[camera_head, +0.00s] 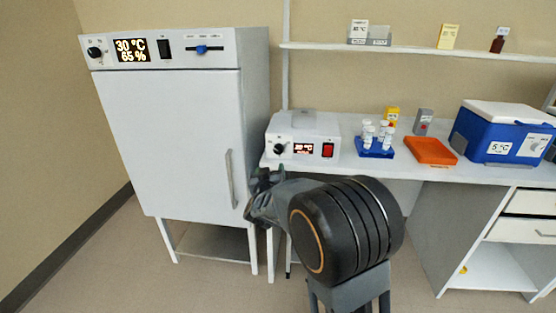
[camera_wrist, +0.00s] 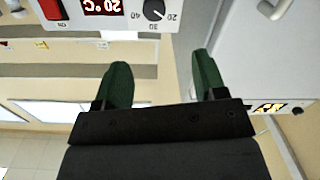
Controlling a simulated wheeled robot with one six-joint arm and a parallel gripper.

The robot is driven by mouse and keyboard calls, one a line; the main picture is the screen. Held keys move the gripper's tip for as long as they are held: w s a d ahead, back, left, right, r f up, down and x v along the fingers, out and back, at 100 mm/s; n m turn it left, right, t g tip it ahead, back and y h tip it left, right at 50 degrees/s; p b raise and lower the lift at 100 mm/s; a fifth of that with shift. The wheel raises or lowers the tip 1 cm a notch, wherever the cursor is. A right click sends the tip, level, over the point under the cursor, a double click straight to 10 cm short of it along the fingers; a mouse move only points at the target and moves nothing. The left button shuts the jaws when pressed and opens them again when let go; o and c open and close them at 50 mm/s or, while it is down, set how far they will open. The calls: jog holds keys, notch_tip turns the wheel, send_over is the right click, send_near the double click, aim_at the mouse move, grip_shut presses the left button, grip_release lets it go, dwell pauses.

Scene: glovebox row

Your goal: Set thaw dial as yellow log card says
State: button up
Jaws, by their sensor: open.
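The thaw unit (camera_head: 325,130) is a small white box at the left end of the bench. Its black dial (camera_head: 280,149) sits left of a lit display (camera_head: 303,148) and a red switch (camera_head: 327,150). In the wrist view, upside down, the dial (camera_wrist: 154,10) has marks 20, 30 and 40, its pointer seems near 20, and the display (camera_wrist: 101,6) reads 20 °C. A yellow card (camera_head: 447,36) stands on the shelf; its writing is too small to read. My gripper (camera_wrist: 162,75) is open and empty, apart from the dial, below the bench front in the head view.
A white incubator (camera_head: 165,140) stands at left, showing 30 °C and 65 %, with a door handle (camera_head: 229,179). The bench holds a blue vial rack (camera_head: 374,151), an orange tray (camera_head: 431,151) and a blue cooler (camera_head: 500,135). The shelf (camera_head: 400,50) runs above.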

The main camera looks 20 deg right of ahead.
aim_at(278, 150)
jog(key=x, duration=1.4)
jog(key=shift+s+d, duration=0.2)
jog(key=shift+d, duration=0.15)
jog(key=shift+f, duration=0.1)
jog(key=c, duration=0.9)
jog(key=shift+c, duration=0.2)
